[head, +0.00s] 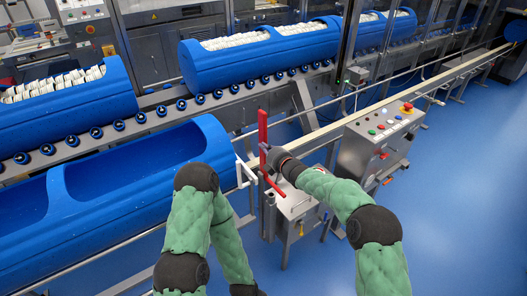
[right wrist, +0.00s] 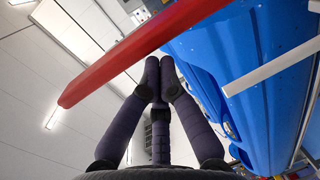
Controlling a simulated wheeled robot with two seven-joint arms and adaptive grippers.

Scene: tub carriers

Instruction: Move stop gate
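The stop gate shows in the head view as an upright red bar (head: 262,130) on a grey post, with pale rods (head: 243,172) beside it near the tub's end. In the right wrist view the red bar (right wrist: 145,48) runs diagonally just past my fingertips. My right gripper (head: 268,152) is at the red bar, on its right side in the head view. Its dark fingers (right wrist: 159,62) are drawn together at the tips, with nothing seen between them. Whether they touch the bar I cannot tell. My left arm bends downward at the bottom of the head view; its gripper is out of frame.
An empty blue tub (head: 120,170) lies left of the gate. Blue tubs filled with white items (head: 70,110), (head: 260,62) sit on a roller conveyor behind. A control box with buttons (head: 375,140) stands to the right. The blue floor at right is clear.

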